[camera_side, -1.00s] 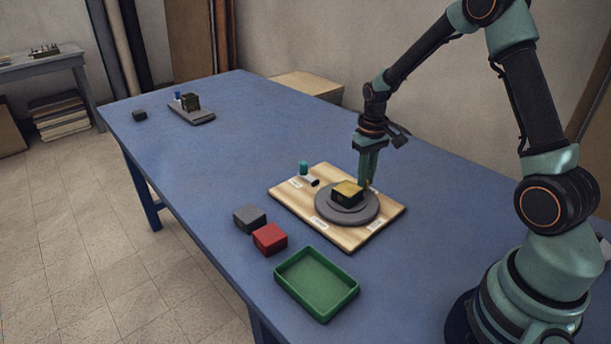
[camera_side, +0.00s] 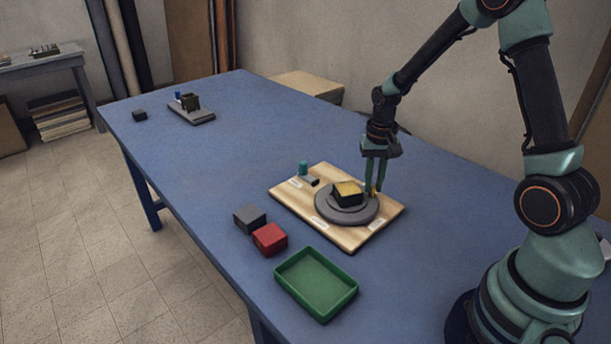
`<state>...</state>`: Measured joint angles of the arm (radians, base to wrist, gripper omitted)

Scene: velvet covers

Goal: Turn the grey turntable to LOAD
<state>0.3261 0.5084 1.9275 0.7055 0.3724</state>
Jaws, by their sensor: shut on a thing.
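The grey turntable (camera_side: 340,213) is a round disc on a light wooden board (camera_side: 285,198). A dark box with a yellow top (camera_side: 348,191) sits on the disc. White labels lie on the board around the disc, one at the front (camera_side: 320,222), one at the right (camera_side: 377,225) and one at the back left (camera_side: 295,184); their words are too small to read. My gripper (camera_side: 373,190) points down at the right rear edge of the disc. It is shut on a small orange-yellow peg (camera_side: 375,192) there, mostly hidden between the fingers.
A teal cylinder (camera_side: 303,168) and a small black-and-white piece (camera_side: 311,180) are at the board's back left. A grey block (camera_side: 250,219), a red block (camera_side: 270,238) and a green tray (camera_side: 296,294) stand in front.

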